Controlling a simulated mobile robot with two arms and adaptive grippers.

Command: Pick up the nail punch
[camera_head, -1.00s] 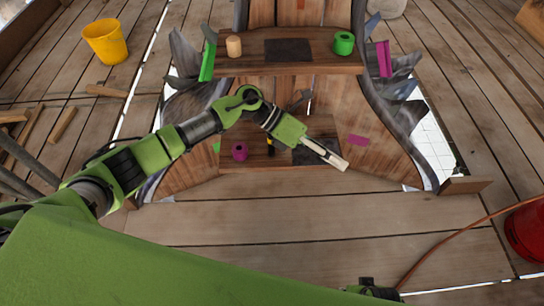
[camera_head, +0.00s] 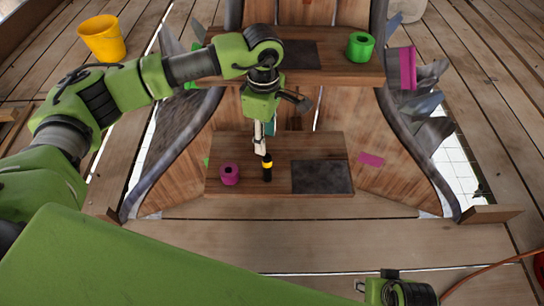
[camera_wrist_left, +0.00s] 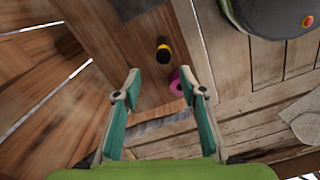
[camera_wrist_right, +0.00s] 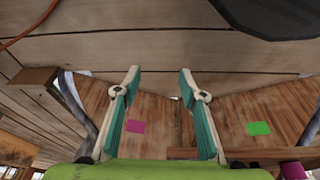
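The nail punch (camera_head: 267,167), black with a yellow band, stands upright on the lower wooden shelf (camera_head: 225,189). In the left wrist view the punch (camera_wrist_left: 163,50) lies beyond the fingertips, roughly in line with the gap between them. My left gripper (camera_head: 260,142) points down just above and behind it in the head view. The left wrist view shows this gripper (camera_wrist_left: 160,78) open and empty. My right gripper (camera_wrist_right: 160,78) is open and empty in the right wrist view, over the wooden structure.
A dark pad (camera_head: 322,177) lies to the right. A yellow bucket (camera_head: 101,38) stands far left.

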